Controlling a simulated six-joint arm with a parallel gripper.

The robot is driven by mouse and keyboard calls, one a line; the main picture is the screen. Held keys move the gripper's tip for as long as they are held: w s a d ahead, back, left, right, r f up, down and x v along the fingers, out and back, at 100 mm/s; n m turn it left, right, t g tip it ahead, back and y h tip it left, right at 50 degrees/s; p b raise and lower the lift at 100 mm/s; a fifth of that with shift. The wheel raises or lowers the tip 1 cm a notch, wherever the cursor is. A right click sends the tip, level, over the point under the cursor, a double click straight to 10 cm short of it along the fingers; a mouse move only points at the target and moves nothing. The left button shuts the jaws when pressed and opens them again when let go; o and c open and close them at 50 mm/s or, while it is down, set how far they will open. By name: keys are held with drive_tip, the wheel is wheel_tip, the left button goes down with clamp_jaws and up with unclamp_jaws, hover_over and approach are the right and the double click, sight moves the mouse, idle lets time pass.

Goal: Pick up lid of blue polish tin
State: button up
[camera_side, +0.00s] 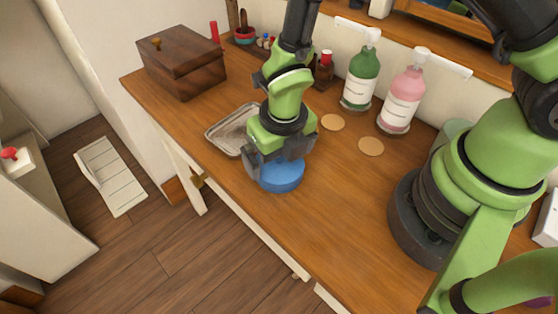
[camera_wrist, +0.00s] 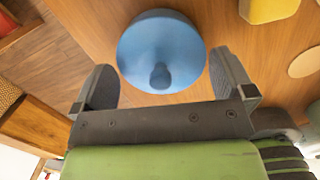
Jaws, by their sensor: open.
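The blue polish tin (camera_side: 281,178) stands on the wooden dresser top near its front edge, partly hidden by my gripper in the side view. In the wrist view its round blue lid (camera_wrist: 162,40) shows from above, with a small blue knob near the middle. My gripper (camera_side: 279,172) is over the tin, with its fingers down around the lid. In the wrist view the gripper (camera_wrist: 166,80) is open, one finger on each side of the lid.
A metal tray (camera_side: 226,136) lies just behind the gripper to the left. A wooden box (camera_side: 182,66) stands at the far left end. Green (camera_side: 361,75) and pink (camera_side: 402,98) pump bottles and two round coasters (camera_side: 371,147) are to the right.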

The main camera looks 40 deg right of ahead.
drive_tip(key=c, duration=0.5)
drive_tip(key=shift+r, duration=0.15)
